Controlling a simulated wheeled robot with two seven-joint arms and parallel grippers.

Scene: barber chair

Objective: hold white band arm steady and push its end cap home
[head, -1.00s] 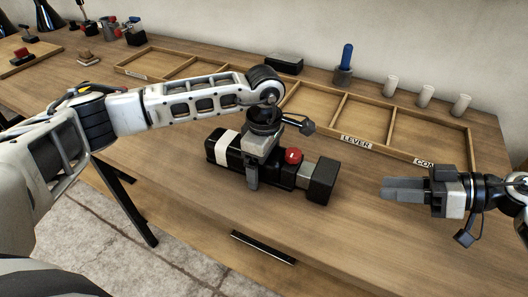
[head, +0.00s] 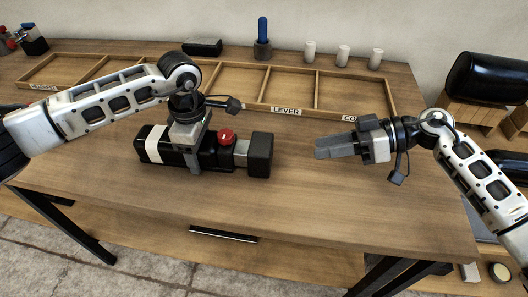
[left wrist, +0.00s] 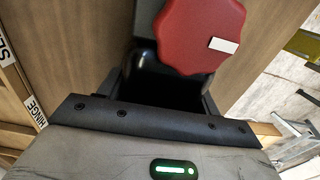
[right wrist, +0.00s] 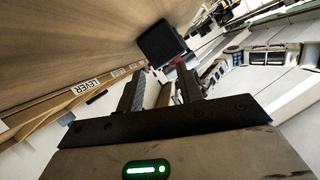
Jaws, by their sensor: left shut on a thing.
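The white band arm (head: 153,145) is a black block with a white band near its left end, lying along the workbench. Its red knob (head: 226,136) stands on top, and also fills the upper middle of the left wrist view (left wrist: 200,35). The dark end cap (head: 260,155) sits at the right end, with a grey length (head: 241,153) showing between cap and body. My left gripper (head: 195,160) is shut across the body from above, between band and knob. My right gripper (head: 335,146) is open and empty, right of the cap and apart from it, fingers pointing at it (right wrist: 160,43).
A shallow wooden divided tray (head: 332,96) with labels runs behind the arm. A blue-handled tool (head: 263,38), a black box (head: 202,47) and white cylinders (head: 343,55) stand behind it. The workbench (head: 330,210) in front is clear up to its front edge.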

